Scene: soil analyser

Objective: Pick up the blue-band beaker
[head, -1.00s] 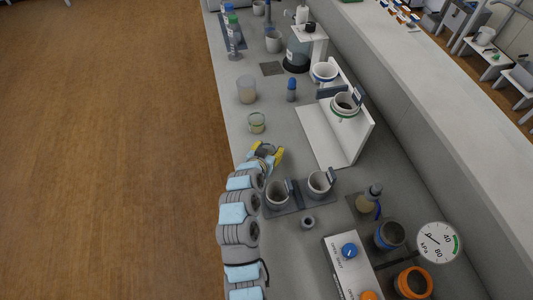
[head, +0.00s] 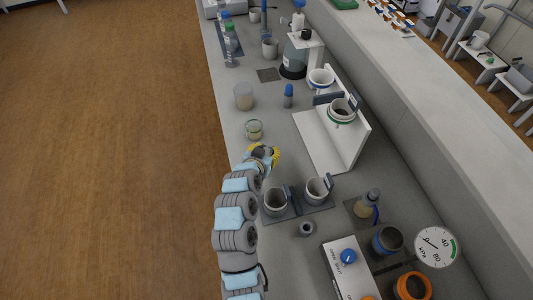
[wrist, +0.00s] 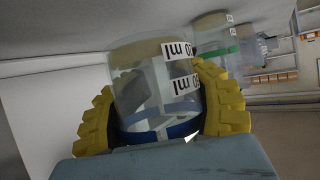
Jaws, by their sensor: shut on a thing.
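In the wrist view the blue-band beaker (wrist: 150,85) is a clear glass with volume markings and a blue ring at the end nearest my gripper. My gripper's yellow fingers (wrist: 160,115) press on both sides of it, shut on the beaker. In the head view my gripper (head: 263,152) is low over the bench near its left edge; the beaker is small and mostly hidden there. I cannot tell whether it still touches the bench.
A green-band beaker (head: 254,130) stands just beyond my gripper, with a larger beaker (head: 243,97) behind it. A blue-capped bottle (head: 288,96) and a white stand (head: 335,145) are to the right. Two grey cups (head: 276,202) (head: 317,190) sit nearer.

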